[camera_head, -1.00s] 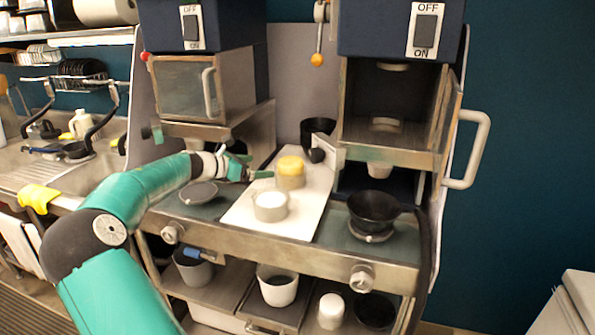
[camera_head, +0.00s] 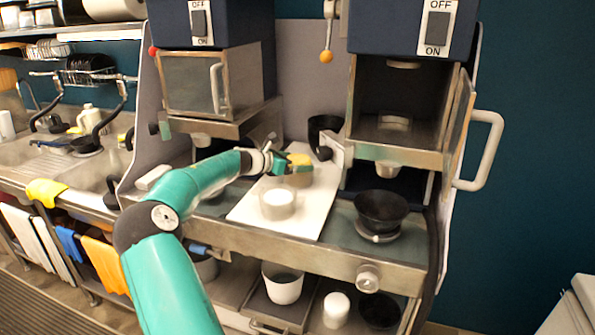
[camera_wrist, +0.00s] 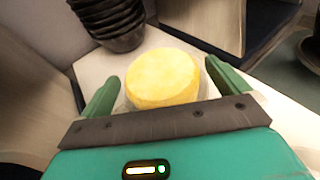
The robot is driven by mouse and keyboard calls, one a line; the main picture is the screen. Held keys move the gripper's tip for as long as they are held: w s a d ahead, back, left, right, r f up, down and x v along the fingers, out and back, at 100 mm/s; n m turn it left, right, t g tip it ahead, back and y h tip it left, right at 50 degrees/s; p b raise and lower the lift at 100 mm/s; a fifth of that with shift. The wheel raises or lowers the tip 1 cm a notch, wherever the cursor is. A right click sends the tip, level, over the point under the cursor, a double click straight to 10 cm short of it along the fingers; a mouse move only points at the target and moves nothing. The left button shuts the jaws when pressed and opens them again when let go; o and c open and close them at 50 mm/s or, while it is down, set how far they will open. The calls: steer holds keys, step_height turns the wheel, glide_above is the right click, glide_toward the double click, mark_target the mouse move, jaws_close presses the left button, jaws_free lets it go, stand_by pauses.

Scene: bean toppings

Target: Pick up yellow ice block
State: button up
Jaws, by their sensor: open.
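The yellow ice block (camera_head: 300,160) is a round, pale yellow puck sitting in the top of a clear-grey cup on the white board (camera_head: 313,215). In the wrist view the yellow ice block (camera_wrist: 162,77) lies between the two green fingers of my gripper (camera_wrist: 158,85), one finger on each side. My gripper is open, and small gaps show beside the block. In the head view my gripper (camera_head: 284,161) is at the left side of the block and partly covers it. The cup under the block is mostly hidden in the wrist view.
A second cup with white contents (camera_head: 278,203) stands in front on the board. A black bowl (camera_head: 381,209) sits at the right, and stacked dark bowls (camera_wrist: 108,22) stand behind the block. The open machine door (camera_head: 458,125) and the machine housings flank the board.

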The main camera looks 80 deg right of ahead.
steer(key=shift+x, duration=0.75)
steer(key=shift+r, duration=0.1)
steer(key=c, duration=1.3)
steer(key=shift+r, duration=13.95)
